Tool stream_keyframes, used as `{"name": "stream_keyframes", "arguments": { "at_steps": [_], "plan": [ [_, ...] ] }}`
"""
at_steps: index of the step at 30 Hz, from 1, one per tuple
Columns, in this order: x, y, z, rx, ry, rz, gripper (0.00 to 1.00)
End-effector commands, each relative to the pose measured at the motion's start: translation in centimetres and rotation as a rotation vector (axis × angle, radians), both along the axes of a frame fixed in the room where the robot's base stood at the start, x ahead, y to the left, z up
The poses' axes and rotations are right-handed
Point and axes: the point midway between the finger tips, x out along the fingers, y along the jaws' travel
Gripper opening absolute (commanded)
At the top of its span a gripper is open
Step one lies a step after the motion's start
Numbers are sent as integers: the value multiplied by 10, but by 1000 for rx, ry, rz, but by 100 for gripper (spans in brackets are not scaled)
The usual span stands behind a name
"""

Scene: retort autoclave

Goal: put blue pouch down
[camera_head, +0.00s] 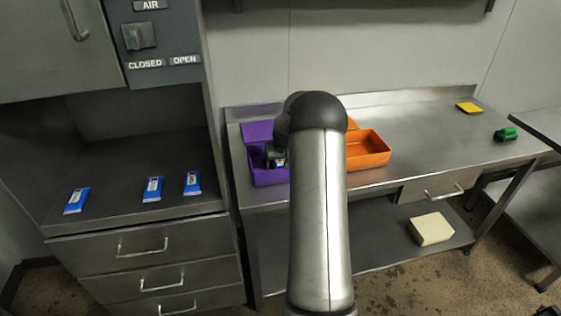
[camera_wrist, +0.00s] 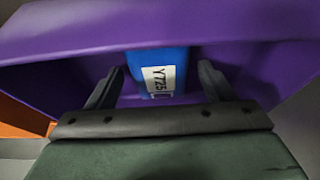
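The blue pouch (camera_wrist: 157,60) shows in the wrist view, with a white label reading Y725. It is inside the purple box (camera_wrist: 60,35), against or near its inner wall; whether it rests on the box floor cannot be told. My gripper (camera_wrist: 161,72) has its two fingers apart, one on each side of the pouch, with a visible gap at least on the right. In the head view my gripper (camera_head: 275,156) is down in the purple box (camera_head: 268,179), partly hidden by my arm.
An orange box (camera_head: 372,158) stands right of the purple one on the steel table (camera_head: 430,130). Several blue-and-white pouches, one of them here (camera_head: 152,189), lie in the left cabinet. A yellow item (camera_head: 468,107) and a green item (camera_head: 506,134) lie at the table's right.

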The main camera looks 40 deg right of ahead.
Motion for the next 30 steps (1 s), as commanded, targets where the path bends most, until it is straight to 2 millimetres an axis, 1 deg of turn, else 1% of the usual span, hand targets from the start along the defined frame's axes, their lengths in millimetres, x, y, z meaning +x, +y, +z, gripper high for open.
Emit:
{"name": "stream_keyframes", "arguments": {
  "at_steps": [4,8,11,21,24,27,30],
  "plan": [
    [0,0,1,0,0,0,76],
    [-1,0,8,-1,-2,0,76],
    [-6,2,21,-3,-3,0,76],
    [-31,14,88,-3,-3,0,76],
    [-37,17,101,-2,-2,0,76],
    [-40,18,109,0,-1,0,76],
    [-42,19,114,0,-1,0,76]
  ]
}}
